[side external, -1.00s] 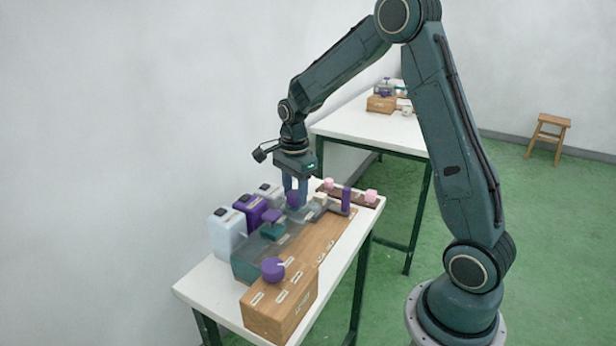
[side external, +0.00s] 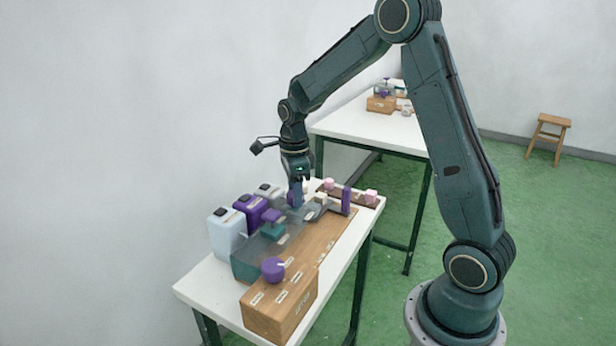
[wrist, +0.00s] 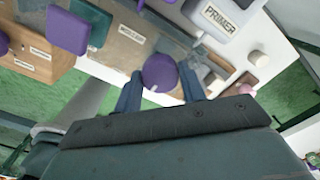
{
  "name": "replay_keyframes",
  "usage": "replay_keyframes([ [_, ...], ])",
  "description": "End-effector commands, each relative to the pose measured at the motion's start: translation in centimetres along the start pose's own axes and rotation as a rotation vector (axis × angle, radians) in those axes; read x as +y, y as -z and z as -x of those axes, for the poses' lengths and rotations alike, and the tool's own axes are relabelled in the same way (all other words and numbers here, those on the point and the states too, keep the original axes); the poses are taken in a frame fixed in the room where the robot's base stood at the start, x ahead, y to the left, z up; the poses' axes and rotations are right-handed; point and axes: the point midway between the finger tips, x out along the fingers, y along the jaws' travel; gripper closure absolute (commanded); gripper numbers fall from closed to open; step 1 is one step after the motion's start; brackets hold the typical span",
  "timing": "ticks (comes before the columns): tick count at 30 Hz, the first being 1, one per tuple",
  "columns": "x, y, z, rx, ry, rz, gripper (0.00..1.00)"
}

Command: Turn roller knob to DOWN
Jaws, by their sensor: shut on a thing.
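My gripper (side external: 296,190) points down over the far part of the machine. Its blue fingers are shut on a round purple knob (wrist: 159,70), one finger on each side in the wrist view. A small pale mark shows on the knob's near edge. The fingers hide much of this knob in the side view. A label (wrist: 131,34) lies near it on the machine top, too small to read surely, so I cannot read the knob's setting. A second purple knob (side external: 273,270) sits on the wooden box at the near end, with several small labels around it.
White, purple and grey containers (side external: 228,232) stand along the left edge of the machine. A purple upright post (side external: 346,200) and pink blocks (side external: 371,195) are at the far right. A container labelled PRIMER (wrist: 222,17) is close to the gripper in the wrist view.

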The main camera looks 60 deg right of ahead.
Motion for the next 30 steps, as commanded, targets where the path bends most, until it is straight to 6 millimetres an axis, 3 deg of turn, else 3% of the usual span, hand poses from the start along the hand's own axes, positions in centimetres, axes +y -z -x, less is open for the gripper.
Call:
replay_keyframes([
  [5,-0.1,0.0,0.2,-0.001,0.003,-0.003,0.83],
  [6,-0.1,0.0,0.2,-0.001,0.004,-0.003,0.52],
  [9,-0.1,0.0,0.1,-0.001,0.003,-0.002,0.38],
  [22,-0.1,0.0,0.5,-0.001,0.002,0.000,0.38],
  [30,-0.1,0.0,3.1,-0.002,0.004,0.000,0.38],
])
